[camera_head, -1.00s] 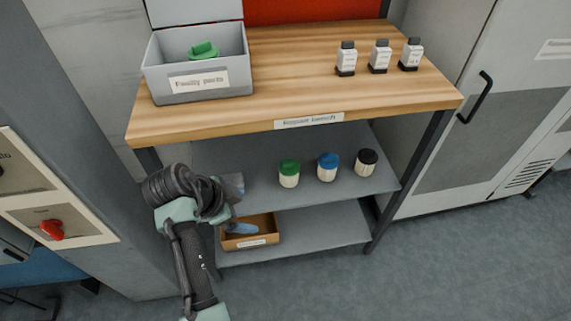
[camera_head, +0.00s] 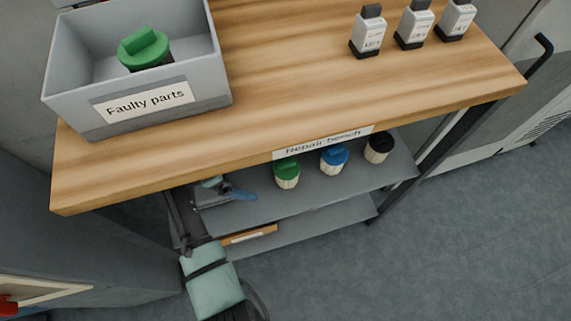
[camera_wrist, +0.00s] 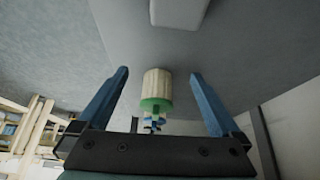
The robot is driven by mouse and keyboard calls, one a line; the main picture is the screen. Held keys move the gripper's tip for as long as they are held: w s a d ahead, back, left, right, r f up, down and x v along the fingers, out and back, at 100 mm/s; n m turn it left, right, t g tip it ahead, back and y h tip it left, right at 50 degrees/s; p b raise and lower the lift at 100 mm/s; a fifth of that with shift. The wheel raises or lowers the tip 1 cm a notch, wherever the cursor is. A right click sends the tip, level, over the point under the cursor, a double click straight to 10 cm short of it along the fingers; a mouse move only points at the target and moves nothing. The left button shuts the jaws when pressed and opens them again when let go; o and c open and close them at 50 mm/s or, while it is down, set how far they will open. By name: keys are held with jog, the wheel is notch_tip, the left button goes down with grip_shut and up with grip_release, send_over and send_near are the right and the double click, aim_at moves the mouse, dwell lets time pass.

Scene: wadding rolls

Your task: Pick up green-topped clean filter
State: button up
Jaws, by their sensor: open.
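The green-topped clean filter (camera_head: 287,174) has a pale ribbed body and stands upright on the middle shelf (camera_head: 260,207), left of the blue-topped one. In the wrist view the filter (camera_wrist: 157,84) appears upside down, ahead of and between my two blue fingers. My gripper (camera_head: 247,195) is open and empty, at the left of that shelf, with a gap to the filter. It also shows in the wrist view (camera_wrist: 159,76). Another green-topped filter (camera_head: 145,47), with a dark body, sits in the grey "Faulty parts" box (camera_head: 205,93).
A blue-topped filter (camera_head: 334,160) and a black-topped filter (camera_head: 379,148) stand to the right on the same shelf. The wooden bench top (camera_head: 290,75) overhangs them, with three bottles (camera_head: 412,25) at its back right. An orange-brown bin (camera_head: 250,236) is on the lower shelf.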

aim_at(279, 165)
jog(key=d, duration=0.1)
jog(key=w+d, duration=0.1)
jog(key=d, duration=0.3)
jog(key=shift+w, duration=0.25)
jog(key=d, duration=0.1)
jog(key=w+d, duration=0.1)
jog(key=d+f+b, duration=0.1)
jog(key=d, duration=0.1)
jog(key=shift+w, duration=0.15)
jog(key=shift+a, duration=0.1)
jog(key=c, duration=1.3)
jog(key=shift+r, duration=0.1)
